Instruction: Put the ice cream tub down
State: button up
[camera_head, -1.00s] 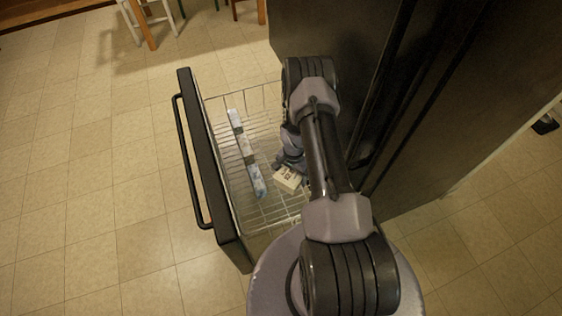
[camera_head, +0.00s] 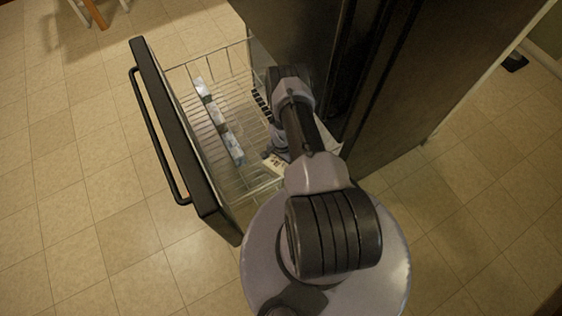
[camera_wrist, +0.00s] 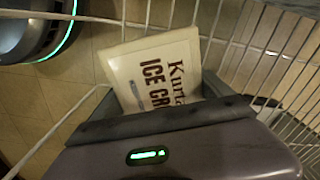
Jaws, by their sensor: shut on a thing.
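The ice cream tub (camera_wrist: 150,70) is a cream-white box with dark lettering reading "ICE CR…". My gripper (camera_wrist: 160,100) is shut on it, and the tub shows tilted beyond the gripper body in the wrist view. In the head view the tub (camera_head: 277,164) is a small pale patch below my gripper (camera_head: 273,153), mostly hidden by my arm. It is inside the outline of the pulled-out wire basket drawer (camera_head: 240,188), near its right side. I cannot tell whether the tub touches the basket floor.
A row of blue-and-white packages (camera_head: 219,122) lies along the left part of the basket. The wire floor (camera_head: 252,125) between it and the tub is bare. The black drawer front (camera_head: 170,130) with its handle stands left; the dark fridge (camera_head: 420,90) rises right.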

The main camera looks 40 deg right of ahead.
jog(key=o, duration=1.8)
jog(key=shift+f, duration=0.1)
